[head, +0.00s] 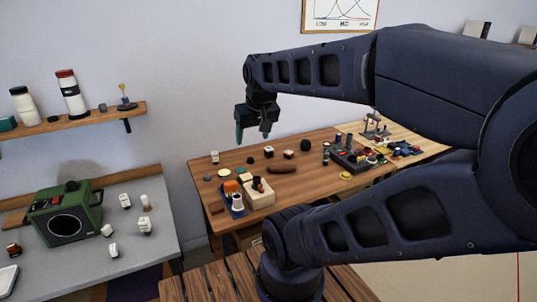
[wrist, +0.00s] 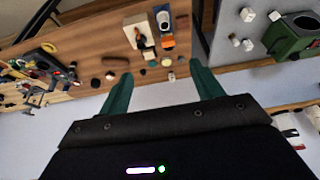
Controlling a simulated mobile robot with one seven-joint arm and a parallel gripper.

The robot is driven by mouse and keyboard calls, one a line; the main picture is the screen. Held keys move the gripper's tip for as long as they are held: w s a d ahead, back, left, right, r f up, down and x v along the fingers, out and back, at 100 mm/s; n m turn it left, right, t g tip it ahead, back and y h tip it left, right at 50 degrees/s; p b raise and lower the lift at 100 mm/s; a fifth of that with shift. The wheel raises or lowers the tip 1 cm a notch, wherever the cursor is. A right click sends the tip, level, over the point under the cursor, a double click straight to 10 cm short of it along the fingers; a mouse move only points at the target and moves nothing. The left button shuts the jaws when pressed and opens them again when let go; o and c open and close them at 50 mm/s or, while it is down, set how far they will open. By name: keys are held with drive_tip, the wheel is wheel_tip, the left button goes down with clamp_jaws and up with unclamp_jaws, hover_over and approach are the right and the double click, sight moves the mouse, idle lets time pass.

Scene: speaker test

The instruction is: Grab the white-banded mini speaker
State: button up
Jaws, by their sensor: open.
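My gripper (head: 252,136) hangs above the back left part of the wooden table (head: 315,178) in the head view, pointing down, apart from everything. In the wrist view its two green fingers (wrist: 160,72) are spread with nothing held between them. No thing is clearly the white-banded mini speaker. A small dark block with a pale part (head: 288,153) stands on the table, right of the gripper, and may be it. A dark cube (head: 268,151) stands to its left. A small whitish cylinder (head: 214,156) stands at the table's back left. Their details are too small to tell.
A pale wooden block (head: 259,196) and a dark blue tray (head: 225,190) are at the table's left. A brown oblong thing (head: 282,169) lies mid-table. A dark case (head: 350,159) and clutter fill the right. A green box-like device (head: 65,212) and several white pieces occupy the grey counter (head: 165,238).

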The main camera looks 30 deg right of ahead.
drive_tip(key=m+g+h, duration=0.5)
drive_tip(key=m, duration=1.3)
hover_over(269, 148)
drive_tip(key=a, duration=0.3)
wheel_tip(269, 148, down, 31)
drive_tip(key=x, duration=0.5)
drive_tip(key=shift+s+a+f, duration=0.1)
drive_tip(key=shift+s+a, duration=0.05)
drive_tip(key=shift+w+a+x, duration=0.15)
drive_tip(key=shift+x, duration=1.2)
drive_tip(key=shift+w+a+x, duration=0.15)
drive_tip(key=shift+w+x, duration=0.05)
drive_tip(key=shift+x, duration=1.15)
drive_tip(key=shift+f, duration=0.1)
drive_tip(key=c, duration=1.1)
